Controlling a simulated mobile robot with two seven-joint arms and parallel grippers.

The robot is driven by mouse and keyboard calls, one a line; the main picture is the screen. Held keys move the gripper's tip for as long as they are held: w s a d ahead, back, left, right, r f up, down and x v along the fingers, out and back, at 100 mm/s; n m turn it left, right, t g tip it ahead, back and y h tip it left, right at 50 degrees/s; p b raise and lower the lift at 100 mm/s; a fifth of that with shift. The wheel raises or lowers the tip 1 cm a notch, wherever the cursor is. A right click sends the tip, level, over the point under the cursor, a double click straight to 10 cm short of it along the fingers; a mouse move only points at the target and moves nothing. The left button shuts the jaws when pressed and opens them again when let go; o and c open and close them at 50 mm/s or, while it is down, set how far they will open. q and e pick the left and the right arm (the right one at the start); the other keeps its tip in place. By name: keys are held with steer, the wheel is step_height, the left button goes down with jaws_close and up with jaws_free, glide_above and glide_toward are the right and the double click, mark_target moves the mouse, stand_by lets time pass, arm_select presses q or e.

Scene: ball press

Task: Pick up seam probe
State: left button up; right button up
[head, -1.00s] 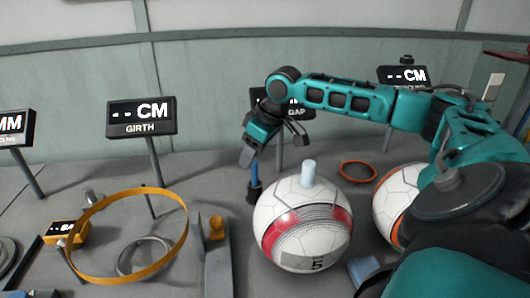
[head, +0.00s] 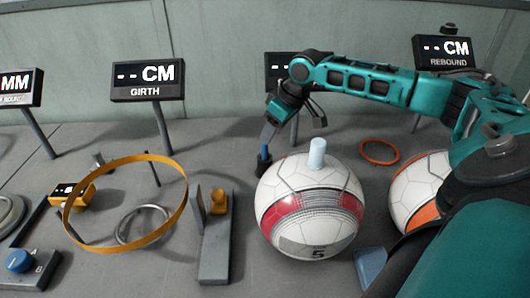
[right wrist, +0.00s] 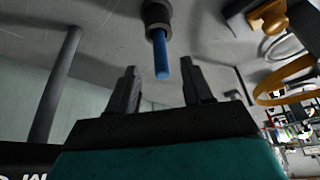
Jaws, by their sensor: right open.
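The seam probe (head: 264,152) is a blue stick standing upright in a dark round holder (head: 264,168) behind the left side of the white and red ball. My right gripper (head: 267,143) is open, pointing down over the probe's upper end. In the right wrist view, the blue probe (right wrist: 161,58) comes out of its holder (right wrist: 156,13), and its free end lies between the open fingertips (right wrist: 160,72). There is a gap on each side of it. The fingers hide part of the probe in the head view. My left gripper is not in view.
The white and red ball (head: 312,210) with a pale cylinder (head: 317,153) on top is close to the holder. A bracket (head: 215,245) and an orange hoop (head: 180,205) stand left. A second ball (head: 420,185) sits right. Sign posts stand behind.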

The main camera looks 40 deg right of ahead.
mark_target(265, 154)
steer(key=b+x, duration=0.1)
steer(key=x, duration=0.5)
steer(key=shift+w+a+f, duration=0.15)
steer(key=shift+w, duration=0.1)
jaws_close()
